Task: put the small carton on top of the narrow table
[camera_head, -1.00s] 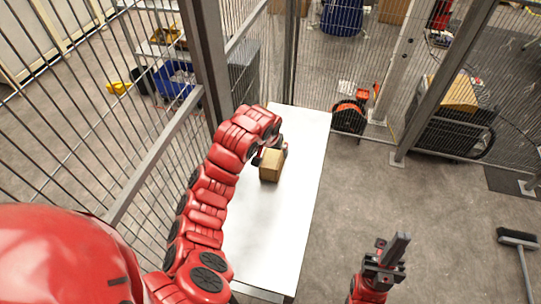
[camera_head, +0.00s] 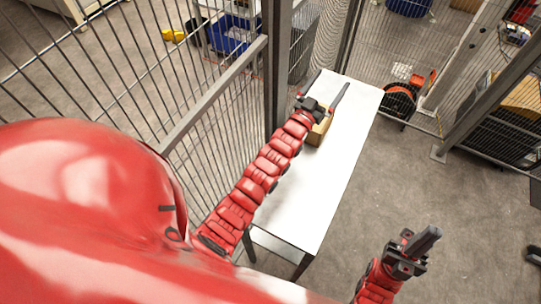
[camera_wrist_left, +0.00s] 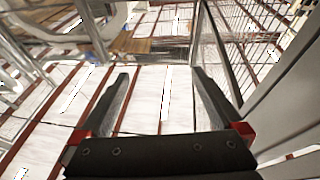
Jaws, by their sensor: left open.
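The narrow table (camera_head: 300,215) has a long white top and stands beside the mesh fence in the head view. The small carton (camera_head: 319,134), a brown box, appears to stand on the table's far half, partly hidden by my left wrist. My left gripper (camera_head: 334,79) is open above the table's far end, beyond the carton, with nothing between its fingers. It also shows open and empty in the left wrist view (camera_wrist_left: 160,74); the carton is not clearly seen there. My right gripper (camera_head: 424,238) is right of the table over the floor; its finger gap is unclear.
The mesh fence and its post (camera_head: 276,65) run close along the table's left side. An orange reel (camera_head: 400,98) stands on the floor right of the table's far end. The near half of the tabletop and the floor to the right are clear.

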